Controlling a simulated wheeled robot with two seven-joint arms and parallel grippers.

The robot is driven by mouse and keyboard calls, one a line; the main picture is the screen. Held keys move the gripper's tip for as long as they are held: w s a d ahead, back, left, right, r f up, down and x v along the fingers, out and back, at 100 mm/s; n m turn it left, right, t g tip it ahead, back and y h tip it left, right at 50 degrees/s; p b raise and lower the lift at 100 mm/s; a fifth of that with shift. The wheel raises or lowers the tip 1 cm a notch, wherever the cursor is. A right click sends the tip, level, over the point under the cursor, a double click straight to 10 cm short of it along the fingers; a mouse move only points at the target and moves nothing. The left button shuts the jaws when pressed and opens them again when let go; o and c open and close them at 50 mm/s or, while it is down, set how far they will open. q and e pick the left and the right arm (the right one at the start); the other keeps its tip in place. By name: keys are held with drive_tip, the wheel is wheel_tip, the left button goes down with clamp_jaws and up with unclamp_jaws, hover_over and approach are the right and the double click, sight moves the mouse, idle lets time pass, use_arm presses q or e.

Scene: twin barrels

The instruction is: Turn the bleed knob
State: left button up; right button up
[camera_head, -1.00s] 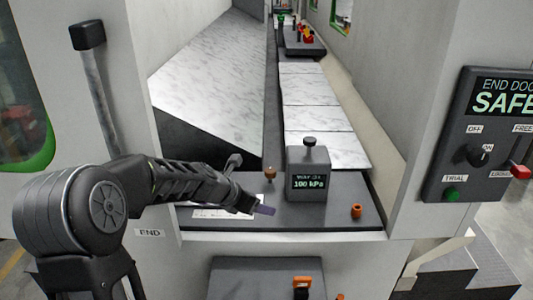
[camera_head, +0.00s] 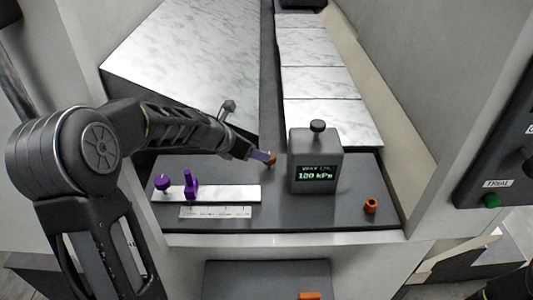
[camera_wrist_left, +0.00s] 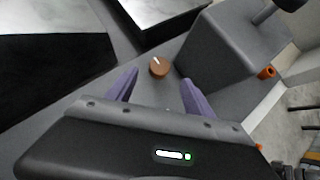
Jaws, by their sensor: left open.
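The bleed knob appears to be the small brown knob (camera_head: 270,159) with a pale pointer line, on the dark shelf just left of the grey gauge box (camera_head: 316,162). The box display reads 100 kPa. In the left wrist view the knob (camera_wrist_left: 159,67) sits ahead of and between the purple fingertips. My left gripper (camera_head: 262,156) is open, its fingers spread to either side of the knob's line and apparently not touching it. In the head view the fingertips partly cover the knob.
A white strip with purple pegs (camera_head: 190,184) and a ruler plate (camera_head: 215,212) lie at the shelf's left. An orange ring-like part (camera_head: 370,205) stands at the right. The gauge box rises close to the knob. Marble-look slabs (camera_head: 322,86) lie behind.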

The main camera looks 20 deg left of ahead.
use_arm(q)
drive_tip(key=x, duration=0.7)
drive_tip(key=shift+w+d+f+b, duration=0.1)
drive_tip(key=shift+w+f+b, duration=0.15)
drive_tip(key=shift+f+b, duration=0.05)
clamp_jaws()
idle(0.4)
